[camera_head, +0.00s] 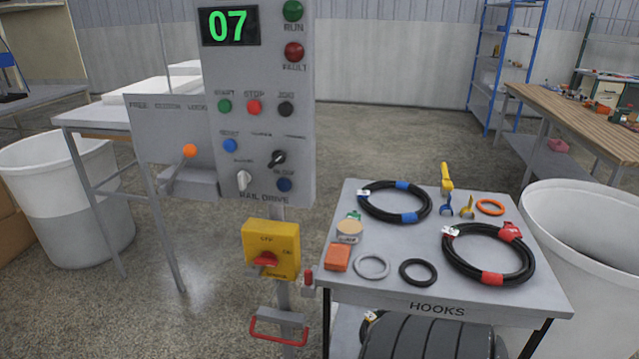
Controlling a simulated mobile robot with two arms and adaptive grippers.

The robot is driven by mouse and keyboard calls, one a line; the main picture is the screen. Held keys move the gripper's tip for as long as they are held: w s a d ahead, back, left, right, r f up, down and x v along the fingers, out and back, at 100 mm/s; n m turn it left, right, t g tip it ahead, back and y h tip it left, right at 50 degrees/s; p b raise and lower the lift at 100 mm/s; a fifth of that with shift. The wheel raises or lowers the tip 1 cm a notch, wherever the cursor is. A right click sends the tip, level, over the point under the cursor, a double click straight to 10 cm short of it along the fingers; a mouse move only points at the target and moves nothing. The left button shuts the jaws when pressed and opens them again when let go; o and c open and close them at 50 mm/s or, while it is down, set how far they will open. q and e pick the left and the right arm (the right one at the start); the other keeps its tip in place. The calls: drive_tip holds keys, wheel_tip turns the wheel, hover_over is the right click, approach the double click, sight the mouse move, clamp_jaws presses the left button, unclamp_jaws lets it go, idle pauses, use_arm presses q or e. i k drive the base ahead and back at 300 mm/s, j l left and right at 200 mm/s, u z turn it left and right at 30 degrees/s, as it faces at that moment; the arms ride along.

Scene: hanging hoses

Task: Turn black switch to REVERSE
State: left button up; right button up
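The black switch (277,159) is a small rotary knob on the lower right of the grey RAIL DRIVE control panel (225,60). It looks tilted, with a pale mark near its upper right end. The small labels around it are too blurred to read, so its set position cannot be read. Neither of my grippers shows in the head view, and nothing touches the black switch.
A yellow box with a red rotary handle (267,259) hangs below the panel. An orange-knobbed lever (190,151) stands left. A HOOKS cart (350,295) with coiled hoses (488,254) and rings stands right. White bins (65,200) flank the scene. Floor between panel and cart is narrow.

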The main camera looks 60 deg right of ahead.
sight(278, 157)
drive_tip(key=z, duration=1.7)
